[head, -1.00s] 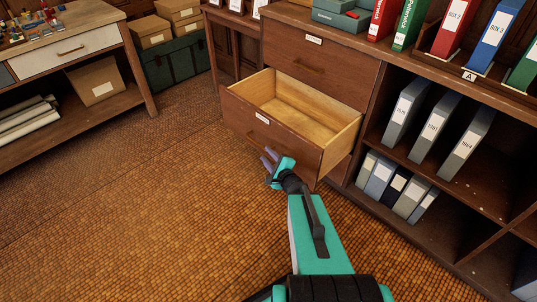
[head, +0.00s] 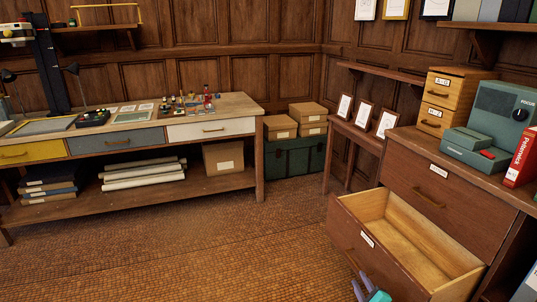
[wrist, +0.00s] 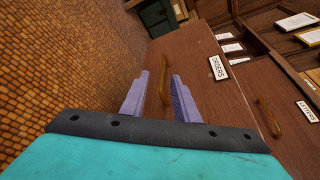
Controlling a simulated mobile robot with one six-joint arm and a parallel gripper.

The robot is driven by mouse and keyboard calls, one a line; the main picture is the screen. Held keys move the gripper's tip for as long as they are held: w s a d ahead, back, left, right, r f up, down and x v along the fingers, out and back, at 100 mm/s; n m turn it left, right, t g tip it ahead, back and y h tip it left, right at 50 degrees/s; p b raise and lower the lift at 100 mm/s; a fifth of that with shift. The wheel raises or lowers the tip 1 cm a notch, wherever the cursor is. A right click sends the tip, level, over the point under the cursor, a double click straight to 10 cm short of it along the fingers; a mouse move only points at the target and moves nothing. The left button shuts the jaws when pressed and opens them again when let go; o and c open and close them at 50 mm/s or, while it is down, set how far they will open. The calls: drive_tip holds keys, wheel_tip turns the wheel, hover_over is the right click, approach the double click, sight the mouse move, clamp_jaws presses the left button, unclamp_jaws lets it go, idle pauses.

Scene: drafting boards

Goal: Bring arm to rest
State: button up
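My gripper shows at the bottom edge of the head view (head: 362,289), in front of the open drawer, with most of the arm out of frame. In the wrist view, its two purple fingers (wrist: 160,95) are apart with nothing between them. The open drawer (head: 430,242) is pulled out of the brown cabinet and is empty. Its front with a brass handle (wrist: 217,67) and an "ORDERS" label lies beyond the fingertips in the wrist view. The fingers look clear of the handle.
A closed drawer (head: 455,185) is above the open one. A long workbench (head: 235,108) with drawers stands along the back wall. Cardboard boxes (head: 280,127) sit on a dark green trunk (head: 296,158) in the corner. The tiled floor (head: 190,245) at centre and left is clear.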

drive_tip(key=s+a+f+n+g+y, duration=0.1)
drive_tip(key=a+f+n+g+y, duration=0.2)
drive_tip(key=a, duration=0.6)
drive_tip(key=s+a+f+n+g+y, duration=0.15)
drive_tip(key=a+f+n, duration=0.25)
drive_tip(key=a, duration=0.6)
drive_tip(key=s+a+f+n+g+y, duration=0.1)
drive_tip(key=s+a+f+n+y, duration=0.2)
drive_tip(key=a, duration=0.6)
drive_tip(key=s+a+f+n+g+y, duration=0.2)
drive_tip(key=s+a+f+n+g, duration=0.25)
drive_tip(key=a, duration=0.25)
drive_tip(key=s+f+n+g+h, duration=0.2)
drive_tip(key=s+f+n+g, duration=0.15)
drive_tip(key=s, duration=0.45)
drive_tip(key=s+f+n+g+h, duration=0.1)
drive_tip(key=s+f+n+g, duration=0.3)
drive_tip(key=s, duration=0.3)
drive_tip(key=s+d+f+n+g+h, duration=0.2)
drive_tip(key=s+d+f+n+h, duration=0.15)
drive_tip(key=s+d+h, duration=0.6)
wheel_tip(320, 180, up, 15)
drive_tip(key=d+g+y+p, duration=0.1)
drive_tip(key=y+p, duration=0.3)
drive_tip(key=p, duration=0.8)
drive_tip(key=shift+s+d+f+p, duration=0.2)
drive_tip(key=shift+s+d+p, duration=0.15)
drive_tip(key=shift+d, duration=0.1)
